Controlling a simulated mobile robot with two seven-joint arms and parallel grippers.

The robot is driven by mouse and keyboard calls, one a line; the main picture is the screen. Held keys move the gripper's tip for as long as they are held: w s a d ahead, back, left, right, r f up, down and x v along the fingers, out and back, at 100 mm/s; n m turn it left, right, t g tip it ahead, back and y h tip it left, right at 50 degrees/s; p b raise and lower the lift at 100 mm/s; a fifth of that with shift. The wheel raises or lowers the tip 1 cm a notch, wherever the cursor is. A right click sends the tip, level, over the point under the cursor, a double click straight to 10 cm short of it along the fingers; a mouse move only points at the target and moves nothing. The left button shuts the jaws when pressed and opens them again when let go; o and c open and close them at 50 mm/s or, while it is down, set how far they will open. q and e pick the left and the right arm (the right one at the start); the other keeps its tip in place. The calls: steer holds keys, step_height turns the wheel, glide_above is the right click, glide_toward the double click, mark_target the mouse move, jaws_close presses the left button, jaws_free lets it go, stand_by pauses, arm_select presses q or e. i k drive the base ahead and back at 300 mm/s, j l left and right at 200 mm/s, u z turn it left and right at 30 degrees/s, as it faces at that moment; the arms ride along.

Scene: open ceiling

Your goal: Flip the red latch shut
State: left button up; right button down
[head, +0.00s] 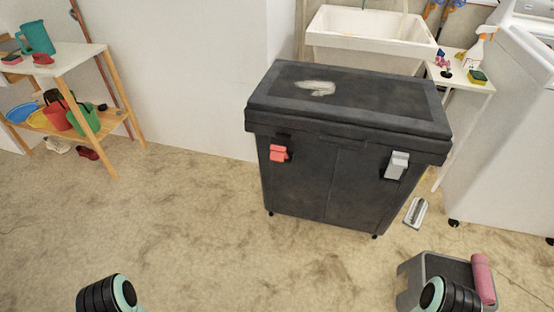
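The red latch (278,153) is on the upper left of the front face of a large dark grey lidded bin (330,185). It sits just below the lid's edge; at this size I cannot tell for sure whether it is fastened. A grey latch (397,165) is on the right of the same face. The lid (385,95) lies down on the bin and has a pale worn patch on top. Parts of my two arms show at the bottom left and bottom right, well in front of the bin. Neither gripper's fingers are in view.
A wooden shelf (75,56) with jugs and buckets stands at the left. A white sink (370,32) and a small side table (465,82) are behind the bin. A grey box (412,275) with a pink roll (483,277) is at the bottom right. The floor before the bin is clear.

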mark_target(278, 154)
steer(key=i+j, duration=0.55)
steer(key=i, duration=0.15)
steer(key=i+l+u, duration=0.25)
steer(key=k+j+z, duration=0.2)
steer(key=j, duration=0.2)
steer(key=i, duration=0.1)
